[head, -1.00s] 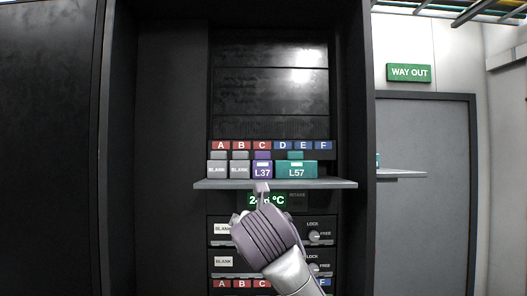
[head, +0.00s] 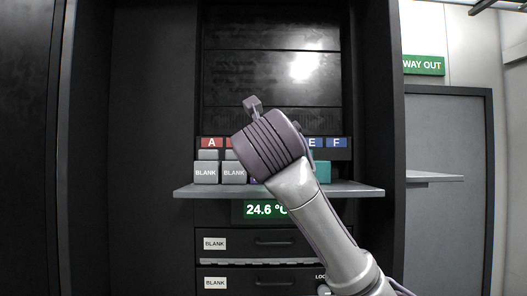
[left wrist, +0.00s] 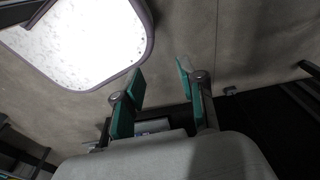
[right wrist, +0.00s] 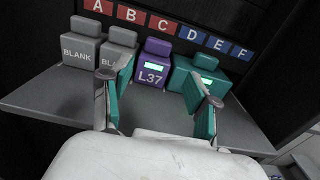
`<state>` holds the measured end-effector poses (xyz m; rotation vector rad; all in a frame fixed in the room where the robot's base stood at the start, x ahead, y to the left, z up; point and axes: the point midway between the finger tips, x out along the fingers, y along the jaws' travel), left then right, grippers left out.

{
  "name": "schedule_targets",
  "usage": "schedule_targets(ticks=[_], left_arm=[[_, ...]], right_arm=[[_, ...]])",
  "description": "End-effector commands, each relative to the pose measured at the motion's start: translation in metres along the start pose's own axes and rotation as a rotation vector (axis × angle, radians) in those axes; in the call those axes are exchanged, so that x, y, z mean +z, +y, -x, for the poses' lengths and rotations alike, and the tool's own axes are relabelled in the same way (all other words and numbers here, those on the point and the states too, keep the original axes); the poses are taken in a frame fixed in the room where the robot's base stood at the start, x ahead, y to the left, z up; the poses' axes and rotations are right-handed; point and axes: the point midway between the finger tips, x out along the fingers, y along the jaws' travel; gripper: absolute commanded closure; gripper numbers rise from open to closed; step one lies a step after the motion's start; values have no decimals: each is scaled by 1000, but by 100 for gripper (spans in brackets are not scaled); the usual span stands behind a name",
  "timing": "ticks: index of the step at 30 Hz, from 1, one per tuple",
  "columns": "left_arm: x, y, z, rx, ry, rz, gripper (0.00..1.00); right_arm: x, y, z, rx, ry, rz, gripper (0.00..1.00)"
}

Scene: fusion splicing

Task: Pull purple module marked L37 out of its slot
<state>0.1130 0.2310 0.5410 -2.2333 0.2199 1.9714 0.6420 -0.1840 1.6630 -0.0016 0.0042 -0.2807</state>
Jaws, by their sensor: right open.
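The purple module L37 (right wrist: 151,76) stands upright on a grey shelf (right wrist: 52,98) under label C in the right wrist view. In the head view only a purple sliver of it shows behind my right arm. My right gripper (right wrist: 160,105) is open, with its teal fingers on either side of L37 in the picture and nothing held. I cannot tell whether a finger touches it. In the head view my right gripper (head: 253,104) rises in front of the rack. My left gripper (left wrist: 158,95) is open and empty in the left wrist view, away from the modules.
Two grey BLANK modules (head: 206,172) stand left of L37. The wider teal module L57 (right wrist: 184,79) is close on its right, partly behind a finger. Drawers (head: 265,243) and a temperature display (head: 262,210) are below the shelf.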

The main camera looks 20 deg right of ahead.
Motion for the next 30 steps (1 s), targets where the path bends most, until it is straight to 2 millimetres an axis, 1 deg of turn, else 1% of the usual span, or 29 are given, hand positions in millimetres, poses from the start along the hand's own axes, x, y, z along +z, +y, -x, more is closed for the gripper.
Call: schedule_targets(ticks=[1,6,9,11,13,18,21,25,30], left_arm=[[9,1,0,2,-13,0,60],[39,4,3,5,-57,-2,60],[48,4,7,5,-70,-2,60],[47,4,11,5,-70,-3,60],[43,3,17,5,-64,-3,60],[15,0,34,0,-27,-3,60],[5,-2,46,-1,-13,-3,60],[7,-2,60,0,-18,-3,60],[16,0,73,2,-35,-3,60]], right_arm=[[0,0,0,1,-1,0,40],[0,0,0,1,0,-1,40],[1,0,-5,0,1,-2,40],[2,0,-11,-1,3,-2,40],[2,0,-21,0,4,-2,40],[4,0,-53,-1,5,-1,40],[4,0,-74,-1,6,-2,40],[4,0,-98,-1,5,-3,40],[3,0,-123,-1,3,-2,40]])
